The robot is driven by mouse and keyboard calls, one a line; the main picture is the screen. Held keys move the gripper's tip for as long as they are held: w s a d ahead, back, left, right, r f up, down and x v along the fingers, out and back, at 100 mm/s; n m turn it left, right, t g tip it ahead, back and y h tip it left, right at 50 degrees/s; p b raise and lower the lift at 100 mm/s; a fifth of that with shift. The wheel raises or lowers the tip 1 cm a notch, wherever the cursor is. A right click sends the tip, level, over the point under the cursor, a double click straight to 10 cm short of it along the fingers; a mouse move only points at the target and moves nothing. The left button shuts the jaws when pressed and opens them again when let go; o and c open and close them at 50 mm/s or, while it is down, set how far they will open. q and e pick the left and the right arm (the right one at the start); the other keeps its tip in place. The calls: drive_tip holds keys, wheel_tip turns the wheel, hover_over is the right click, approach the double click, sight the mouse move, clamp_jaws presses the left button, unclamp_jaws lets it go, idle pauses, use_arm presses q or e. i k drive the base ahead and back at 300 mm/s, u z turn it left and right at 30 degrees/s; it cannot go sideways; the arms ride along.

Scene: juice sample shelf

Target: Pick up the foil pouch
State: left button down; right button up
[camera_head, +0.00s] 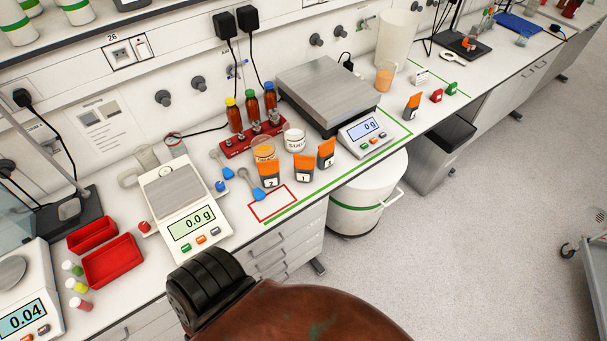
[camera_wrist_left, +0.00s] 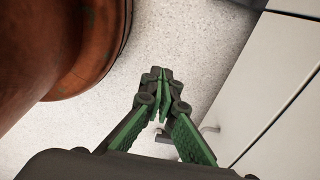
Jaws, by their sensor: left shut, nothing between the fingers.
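Several small dark foil pouches with orange tops stand on the white bench. The pouch labelled 2 (camera_head: 268,174), the pouch labelled 1 (camera_head: 303,168) and a third numbered pouch (camera_head: 326,154) stand close together near the front edge. A further pouch (camera_head: 412,106) stands apart to the right, past the large scale. My left gripper (camera_wrist_left: 162,78) shows only in the left wrist view. It is shut and empty, over the pale floor beside white cabinet fronts, away from the pouches. My right gripper is not in view.
A large scale (camera_head: 325,88) stands behind the pouches. A small scale (camera_head: 184,203) is to their left. Brown bottles in a red rack (camera_head: 240,143), tubs and blue scoops (camera_head: 257,190) crowd close. A red-outlined rectangle (camera_head: 254,206) on the bench is mostly bare.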

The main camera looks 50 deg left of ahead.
sight(325, 159)
drive_tip(key=k, duration=0.5)
drive_tip(key=u, duration=1.8)
drive_tip(key=i, duration=0.2)
drive_tip(key=z, duration=0.05)
